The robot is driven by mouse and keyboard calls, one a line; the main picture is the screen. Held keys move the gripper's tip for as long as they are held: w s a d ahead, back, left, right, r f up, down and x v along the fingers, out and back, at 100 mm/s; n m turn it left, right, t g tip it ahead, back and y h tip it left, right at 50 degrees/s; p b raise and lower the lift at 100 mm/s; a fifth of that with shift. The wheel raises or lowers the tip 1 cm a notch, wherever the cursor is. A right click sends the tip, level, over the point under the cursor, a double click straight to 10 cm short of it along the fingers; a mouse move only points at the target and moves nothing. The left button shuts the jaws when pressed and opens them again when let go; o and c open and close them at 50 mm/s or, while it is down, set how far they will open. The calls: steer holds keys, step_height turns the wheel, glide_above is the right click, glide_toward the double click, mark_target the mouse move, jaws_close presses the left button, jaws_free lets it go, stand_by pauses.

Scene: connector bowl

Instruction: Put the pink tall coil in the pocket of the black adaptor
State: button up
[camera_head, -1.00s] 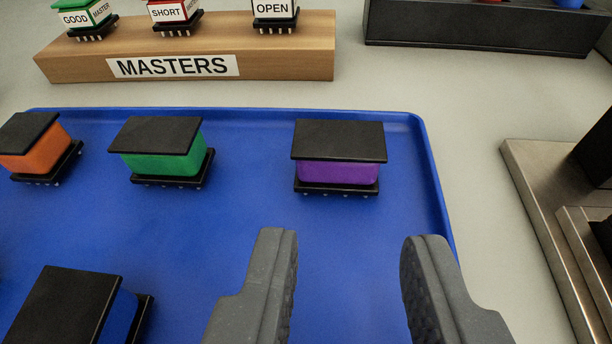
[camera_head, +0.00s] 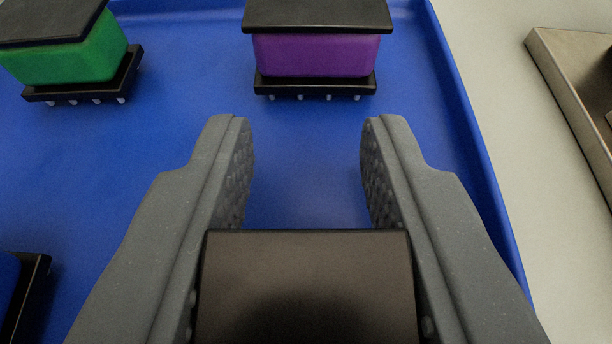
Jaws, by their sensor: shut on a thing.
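My gripper (camera_head: 306,150) is over the blue tray (camera_head: 320,195), with one grey finger on each side of a black-topped coil (camera_head: 306,290). The fingers are shut on this coil near their bases, and their tips reach past it. Only its dark flat top shows. Its side colour is hidden, so I cannot tell whether it is the pink tall coil. No pink shows anywhere in view. The black adaptor and its pocket are not visible now.
A purple coil (camera_head: 316,55) stands in the tray just beyond my fingertips. A green coil (camera_head: 70,60) stands at the upper left. Part of a blue coil (camera_head: 10,285) shows at the lower left. A metal fixture (camera_head: 575,90) lies right of the tray.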

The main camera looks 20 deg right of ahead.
steer(key=o, duration=1.1)
steer(key=shift+f, duration=0.15)
steer(key=shift+c, duration=0.2)
steer(key=shift+s, duration=0.1)
steer(key=p+v, duration=0.2)
steer(key=v, duration=1.1)
steer(key=shift+s+p, duration=0.35)
steer(key=shift+p, duration=0.05)
